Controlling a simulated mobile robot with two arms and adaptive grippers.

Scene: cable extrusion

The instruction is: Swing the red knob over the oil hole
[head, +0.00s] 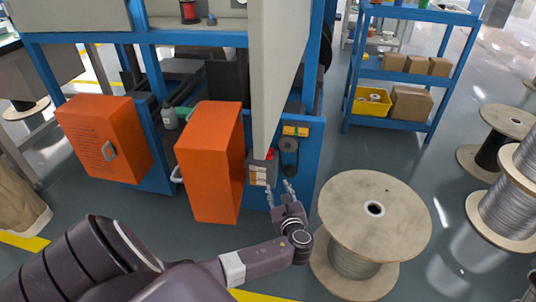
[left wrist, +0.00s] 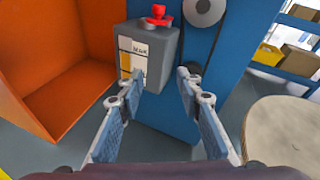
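The red knob (left wrist: 157,15) sits on top of a small grey oil box (left wrist: 150,45) on the blue machine frame. In the head view the knob (head: 270,153) is small, on the box (head: 263,170) beside the tall pale panel. I cannot make out the oil hole. My left gripper (head: 278,186) is open and empty, just in front of and below the box. In the left wrist view its two fingers (left wrist: 160,76) are spread apart, below the knob and not touching it. My right gripper is not in view.
An orange cabinet (head: 210,165) with an open side stands just left of the box. A large wooden cable spool (head: 375,215) stands close to the right of my left gripper. A blue shelf rack (head: 405,75) holds boxes behind. Grey floor is free between rack and spool.

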